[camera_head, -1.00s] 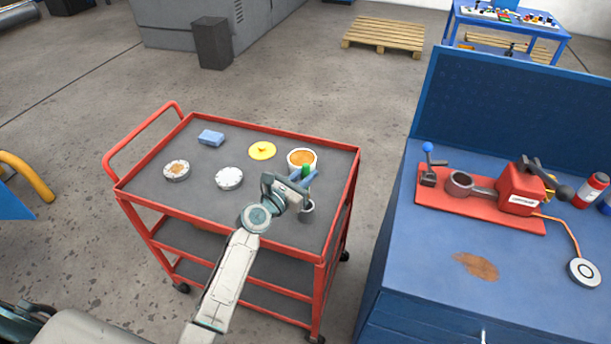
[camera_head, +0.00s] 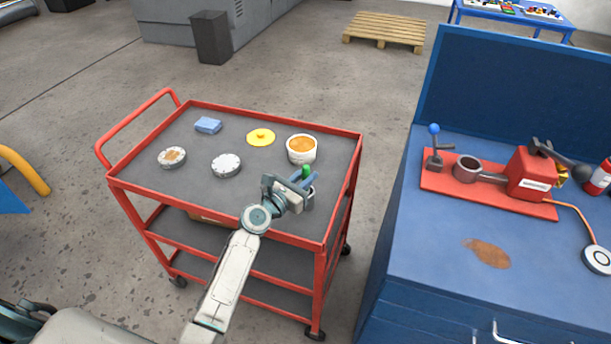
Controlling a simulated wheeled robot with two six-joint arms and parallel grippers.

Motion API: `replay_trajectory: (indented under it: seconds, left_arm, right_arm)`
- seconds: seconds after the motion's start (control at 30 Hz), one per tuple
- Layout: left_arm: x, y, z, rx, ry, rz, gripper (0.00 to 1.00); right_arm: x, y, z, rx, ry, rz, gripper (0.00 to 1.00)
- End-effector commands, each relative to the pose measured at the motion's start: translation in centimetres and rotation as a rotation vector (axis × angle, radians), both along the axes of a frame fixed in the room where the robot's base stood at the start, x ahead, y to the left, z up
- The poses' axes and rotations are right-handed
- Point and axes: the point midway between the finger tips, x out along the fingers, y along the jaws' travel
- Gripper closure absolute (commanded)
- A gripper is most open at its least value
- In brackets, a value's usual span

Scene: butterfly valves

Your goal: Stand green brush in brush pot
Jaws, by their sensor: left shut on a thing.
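My left gripper (camera_head: 297,190) is over the right part of the red cart's grey top, shut on the green brush (camera_head: 306,170). Only the green end of the brush shows above the jaws; its lower part is hidden. A small grey pot (camera_head: 308,201), apparently the brush pot, stands on the cart just right of and behind the gripper. The gripper partly hides the pot. I cannot tell whether the brush is inside the pot or in front of it. My right gripper is not in view.
A blue workbench (camera_head: 420,270) with a red fixture (camera_head: 487,190) stands at right.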

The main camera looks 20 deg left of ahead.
Motion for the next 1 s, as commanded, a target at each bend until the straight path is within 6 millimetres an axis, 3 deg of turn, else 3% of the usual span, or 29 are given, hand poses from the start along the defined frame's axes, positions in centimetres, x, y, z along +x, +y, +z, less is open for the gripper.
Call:
replay_trajectory:
  seconds: [0.2, 0.23, 0.33, 0.37, 0.73, 1.0]
  left_arm:
    - [0.0, 0.0, 0.0, 0.0, 0.0, 0.0, 1.0]
    - [0.0, 0.0, 0.0, 0.0, 0.0, 0.0, 0.77]
    - [0.0, 0.0, 0.0, 0.0, 0.0, 0.0, 0.58]
    - [0.0, 0.0, 0.0, 0.0, 0.0, 0.0, 0.56]
    - [-0.7, 0.3, -0.1, 0.002, 0.0, 0.001, 0.56]
    - [-5.4, 2.1, -0.2, 0.003, 0.001, 0.0, 0.56]
  right_arm:
    - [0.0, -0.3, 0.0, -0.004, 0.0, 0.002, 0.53]
    - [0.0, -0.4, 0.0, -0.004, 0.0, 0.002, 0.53]
    - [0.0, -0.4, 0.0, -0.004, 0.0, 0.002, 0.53]
    - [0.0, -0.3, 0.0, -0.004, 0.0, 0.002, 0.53]
    - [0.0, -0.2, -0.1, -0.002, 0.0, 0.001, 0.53]
    - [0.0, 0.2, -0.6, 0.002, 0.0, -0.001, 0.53]
